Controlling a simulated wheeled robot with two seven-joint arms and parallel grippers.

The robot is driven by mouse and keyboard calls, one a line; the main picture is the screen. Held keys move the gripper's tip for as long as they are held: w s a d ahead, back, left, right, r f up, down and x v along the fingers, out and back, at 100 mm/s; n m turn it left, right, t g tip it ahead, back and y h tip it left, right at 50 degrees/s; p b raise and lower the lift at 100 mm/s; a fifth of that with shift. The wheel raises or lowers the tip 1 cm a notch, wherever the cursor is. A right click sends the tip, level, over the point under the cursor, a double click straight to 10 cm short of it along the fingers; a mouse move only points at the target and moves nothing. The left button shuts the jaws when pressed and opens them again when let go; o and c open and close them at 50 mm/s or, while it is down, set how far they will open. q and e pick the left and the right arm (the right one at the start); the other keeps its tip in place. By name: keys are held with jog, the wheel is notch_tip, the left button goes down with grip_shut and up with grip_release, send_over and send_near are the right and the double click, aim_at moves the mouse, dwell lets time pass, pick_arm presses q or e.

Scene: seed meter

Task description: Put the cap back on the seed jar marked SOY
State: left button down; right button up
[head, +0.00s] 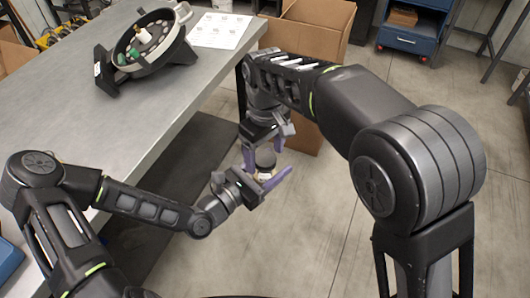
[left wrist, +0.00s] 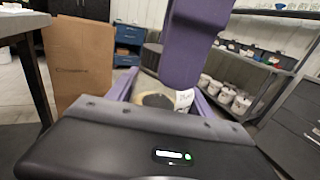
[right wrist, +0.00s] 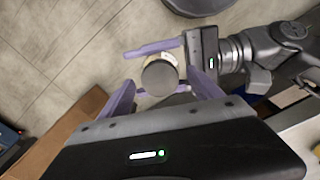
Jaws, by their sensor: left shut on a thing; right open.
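The seed jar (left wrist: 155,100) is upright in my left gripper (head: 261,176), which is shut on its body off the table's edge. Its pale label (left wrist: 186,98) is too small to read. The dark round cap (head: 265,158) is on top of the jar; I cannot tell whether it is fully seated. The right wrist view shows the cap (right wrist: 160,77) face-on, with the pale jar side (right wrist: 165,56) beyond it. My right gripper (head: 263,147) is open above, its purple fingers on either side of the cap with gaps visible.
The grey table (head: 130,120) is at the left, with the black seed meter (head: 148,42) and a paper sheet (head: 222,30) on it. A cardboard box (head: 318,30) stands on the floor behind the grippers.

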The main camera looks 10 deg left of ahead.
jog(key=shift+r, duration=3.7)
